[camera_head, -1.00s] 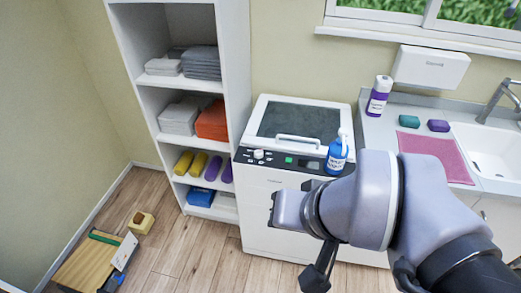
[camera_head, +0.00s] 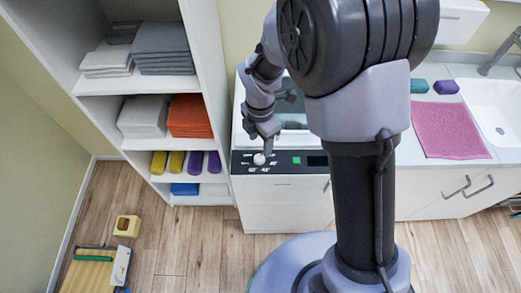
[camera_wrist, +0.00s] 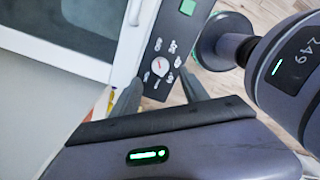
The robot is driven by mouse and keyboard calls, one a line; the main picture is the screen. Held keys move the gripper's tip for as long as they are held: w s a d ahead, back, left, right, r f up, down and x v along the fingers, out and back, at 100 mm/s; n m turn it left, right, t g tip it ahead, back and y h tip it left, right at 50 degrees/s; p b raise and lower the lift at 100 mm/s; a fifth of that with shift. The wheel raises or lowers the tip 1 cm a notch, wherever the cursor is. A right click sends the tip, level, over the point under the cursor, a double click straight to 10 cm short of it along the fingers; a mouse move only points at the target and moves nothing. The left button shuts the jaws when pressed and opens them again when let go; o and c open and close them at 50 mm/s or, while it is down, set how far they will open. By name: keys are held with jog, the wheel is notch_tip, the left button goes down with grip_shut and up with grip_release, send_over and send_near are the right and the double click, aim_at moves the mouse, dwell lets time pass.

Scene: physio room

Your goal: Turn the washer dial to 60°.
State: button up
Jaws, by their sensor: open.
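The washer (camera_head: 275,190) stands in the middle, with a dark control panel (camera_head: 235,168) along its top front edge. The dial (camera_head: 259,159) is a small white knob near the panel's left end. In the wrist view the dial (camera_wrist: 160,66) shows a red mark and is ringed by white labels too small to read. I cannot tell which label the mark points to. My gripper (camera_head: 266,139) is just above the dial, pointing down. In the wrist view my gripper (camera_wrist: 159,76) is open, its fingers on either side of the dial in the picture; no contact is clear.
A green display (camera_head: 296,160) sits right of the dial. A shelf unit (camera_head: 205,90) with towels and rolls stands close on the left. A counter (camera_head: 400,180) with a pink cloth (camera_head: 447,130) is on the right.

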aim_at(260, 156)
notch_tip(260, 156, down, 8)
jog(key=shift+r+b, duration=0.25)
jog(key=shift+b, duration=0.8)
grip_shut()
